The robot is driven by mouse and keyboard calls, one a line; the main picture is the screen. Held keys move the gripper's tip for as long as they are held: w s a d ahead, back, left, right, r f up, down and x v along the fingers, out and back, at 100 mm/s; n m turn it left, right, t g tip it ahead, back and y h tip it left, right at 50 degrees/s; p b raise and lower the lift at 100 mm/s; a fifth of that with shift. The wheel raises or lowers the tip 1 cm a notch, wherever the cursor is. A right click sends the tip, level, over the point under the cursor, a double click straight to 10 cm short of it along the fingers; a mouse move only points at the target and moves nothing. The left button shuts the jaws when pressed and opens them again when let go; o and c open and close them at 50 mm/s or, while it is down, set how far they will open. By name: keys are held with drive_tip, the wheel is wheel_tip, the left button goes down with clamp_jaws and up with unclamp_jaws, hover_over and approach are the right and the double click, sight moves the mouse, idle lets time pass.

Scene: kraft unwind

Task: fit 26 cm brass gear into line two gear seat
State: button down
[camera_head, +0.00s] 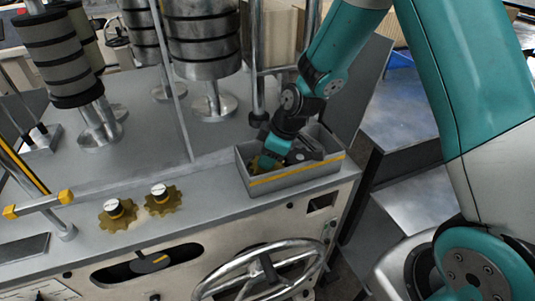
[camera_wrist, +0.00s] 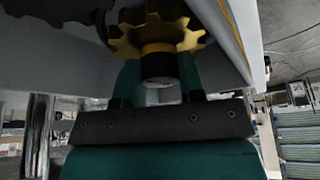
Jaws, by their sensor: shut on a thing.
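A brass gear (camera_wrist: 158,35) with a dark hub and a pale end sits between the two teal fingers of my gripper (camera_wrist: 160,75) in the wrist view. My gripper is shut on this gear by its hub. In the head view my gripper (camera_head: 272,148) reaches down into a grey bin with a yellow stripe (camera_head: 290,180), and a bit of the brass gear shows below the fingers. Two other brass gears, a left one (camera_head: 118,222) and a right one (camera_head: 163,207), sit on the machine's front ledge with silver knobs at their centres. I cannot tell which seat is line two.
A dark toothed part (camera_wrist: 50,8) lies in the bin beside the held gear. Upright rollers (camera_head: 203,45) and metal posts stand behind the ledge. A chrome handwheel (camera_head: 262,270) is on the machine's front.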

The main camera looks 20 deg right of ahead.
drive_tip(key=shift+f, duration=0.25)
drive_tip(key=c, duration=0.6)
unclamp_jaws()
drive_tip(key=shift+c, duration=0.2)
drive_tip(key=b+v, duration=0.2)
drive_tip(key=v, duration=1.5)
drive_tip(key=shift+r, duration=0.25)
drive_tip(key=shift+a, duration=0.1)
